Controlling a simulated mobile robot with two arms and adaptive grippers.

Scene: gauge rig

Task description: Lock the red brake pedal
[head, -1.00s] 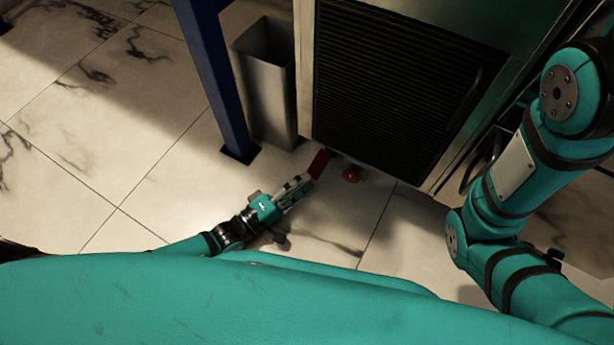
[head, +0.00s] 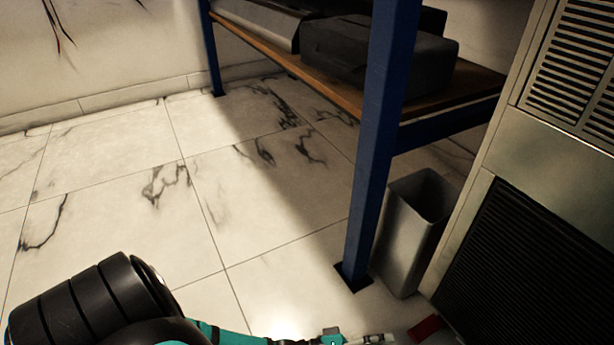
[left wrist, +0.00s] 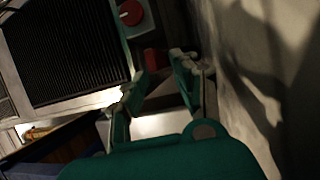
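The red brake pedal (head: 425,328) shows low in the head view, at the foot of the metal cabinet, partly cut by the frame edge. In the left wrist view the red piece (left wrist: 152,59) lies just beyond and between the fingertips. My left gripper (left wrist: 160,72) is open, its two fingers apart with nothing clearly held; contact with the pedal cannot be told. In the head view the left gripper (head: 372,339) is at the bottom edge, left of the pedal. My right gripper is in neither view.
The cabinet with a dark grille (head: 520,270) stands at right. A grey bin (head: 405,240) and a blue shelf post (head: 372,180) stand left of it. A red round knob (left wrist: 130,12) shows in the left wrist view. Open tiled floor (head: 120,200) lies to the left.

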